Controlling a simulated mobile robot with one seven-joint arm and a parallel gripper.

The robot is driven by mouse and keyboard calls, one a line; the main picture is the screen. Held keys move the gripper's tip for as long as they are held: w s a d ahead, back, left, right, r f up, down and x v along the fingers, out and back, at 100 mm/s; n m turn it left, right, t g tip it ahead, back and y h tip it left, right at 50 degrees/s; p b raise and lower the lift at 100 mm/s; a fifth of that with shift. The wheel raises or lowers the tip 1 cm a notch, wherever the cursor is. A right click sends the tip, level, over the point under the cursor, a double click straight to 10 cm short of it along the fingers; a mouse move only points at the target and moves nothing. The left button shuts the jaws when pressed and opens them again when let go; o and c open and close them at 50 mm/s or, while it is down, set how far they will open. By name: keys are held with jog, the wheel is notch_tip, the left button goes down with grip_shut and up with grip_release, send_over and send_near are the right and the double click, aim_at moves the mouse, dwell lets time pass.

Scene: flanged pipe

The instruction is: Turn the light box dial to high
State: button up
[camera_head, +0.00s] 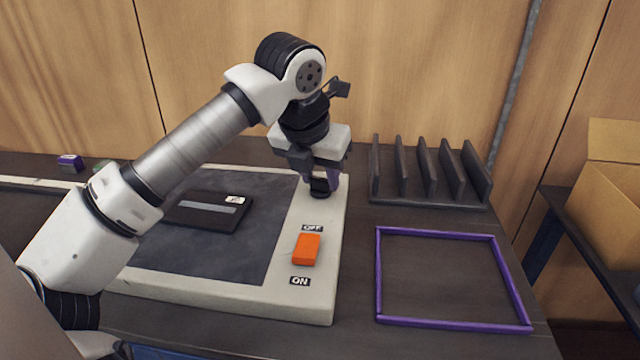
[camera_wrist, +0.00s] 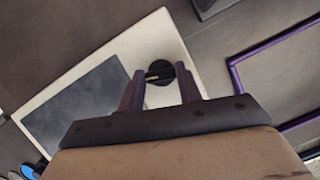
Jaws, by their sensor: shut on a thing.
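The light box (camera_head: 230,292) is a pale slab with a dark grey panel, and it also shows in the wrist view (camera_wrist: 110,62). Its black round dial (camera_head: 319,187) sits at the far right part of the frame. In the wrist view the dial (camera_wrist: 158,67) shows a pale pointer mark directed to the left. My gripper (camera_head: 320,180) points down over the dial, and its purple fingers (camera_wrist: 160,85) are shut on it, one on each side. No level labels by the dial are readable. An orange switch (camera_head: 307,249) lies between OFF and ON labels.
A black flat case with a grey stripe (camera_head: 208,211) lies on the panel. A purple square frame (camera_head: 453,323) and a dark slotted rack (camera_head: 430,198) are to the right. A cardboard box (camera_head: 610,195) stands at the far right. A small purple object (camera_head: 70,163) is at the back left.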

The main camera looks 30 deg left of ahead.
jog(key=shift+a+m+h+b, duration=0.1)
jog(key=shift+m+h+b, duration=0.3)
jog(key=shift+m, duration=0.8)
jog(key=o, duration=1)
jog(key=shift+r, duration=0.1)
jog(key=v, duration=0.9)
jog(key=b+v, duration=0.1)
jog(key=v, duration=0.3)
jog(key=shift+s+a+r, duration=0.1)
jog(key=shift+a+r, duration=0.15)
jog(key=shift+r, duration=0.1)
